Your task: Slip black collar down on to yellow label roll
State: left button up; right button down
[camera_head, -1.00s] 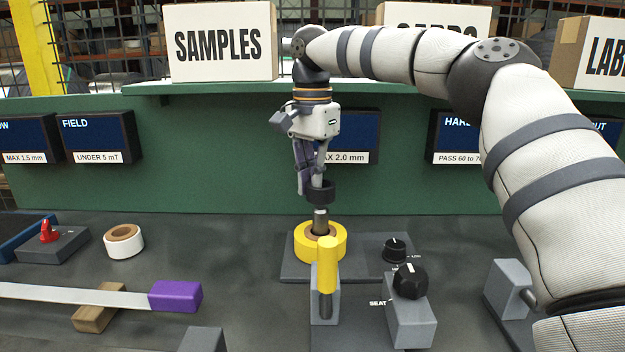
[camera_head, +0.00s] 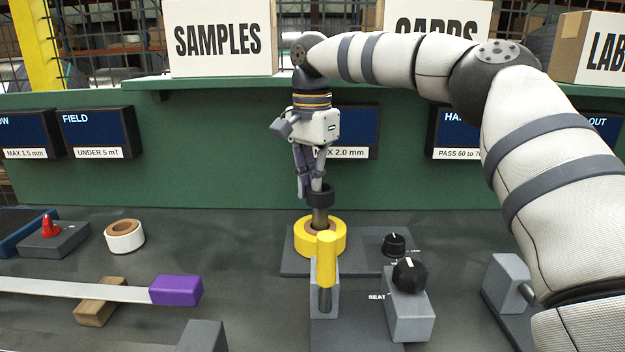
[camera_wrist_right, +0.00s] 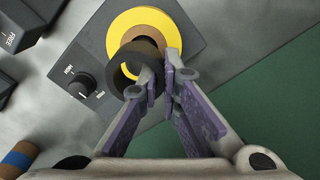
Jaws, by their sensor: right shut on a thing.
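The yellow label roll (camera_head: 337,240) lies flat on a dark plate, with a brown core and a metal post standing up in its middle. The black collar (camera_head: 320,196) is around the upper part of the post, above the roll and apart from it. My right gripper (camera_head: 313,187) points down from above, shut on the collar's wall. In the right wrist view my right gripper (camera_wrist_right: 165,82) pinches the near edge of the collar (camera_wrist_right: 122,72), which overlaps the yellow roll (camera_wrist_right: 118,38). My left gripper is not in view.
A yellow-topped lever (camera_head: 327,245) stands just in front of the roll. A black knob (camera_head: 409,277) on a grey block and a smaller dial (camera_head: 394,244) are to the right. A white roll (camera_head: 124,237) and a purple-ended strip (camera_head: 175,290) lie left.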

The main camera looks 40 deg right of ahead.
jog(key=shift+f, duration=0.25)
jog(key=c, duration=1.7)
grip_release()
notch_tip(320, 180, up, 12)
jog(key=shift+s+a, duration=0.1)
